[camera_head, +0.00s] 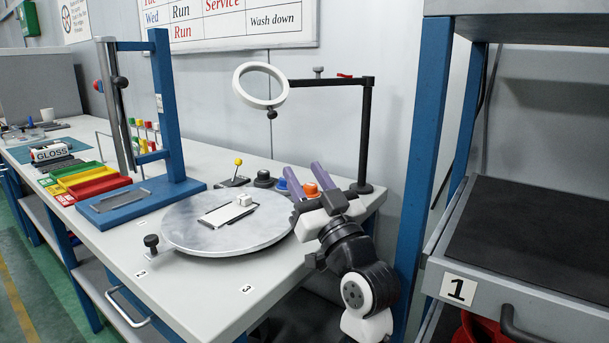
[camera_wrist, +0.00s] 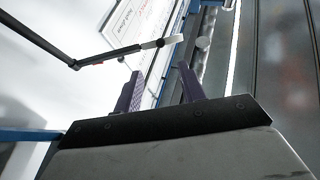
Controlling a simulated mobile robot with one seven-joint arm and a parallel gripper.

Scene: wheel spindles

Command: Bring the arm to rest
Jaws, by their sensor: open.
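My gripper (camera_head: 306,181) is at the right end of the bench in the head view, above the bench top and beside the round grey turntable. Its two purple fingers are apart with nothing between them. The wrist view also shows the open gripper (camera_wrist: 160,82), its fingers pointing toward the wall board. My arm rises from the bottom of the head view, in front of the bench's right edge, and bends at the elbow. Part of the bench behind the gripper is hidden.
The turntable (camera_head: 185,236) holds a flat plate with a white block. A ring magnifier (camera_head: 260,85) on a black stand (camera_head: 366,135) is close behind my gripper. An orange button (camera_head: 311,190) is beside the fingers. A blue-posted shelf rack (camera_head: 424,130) stands close on the right.

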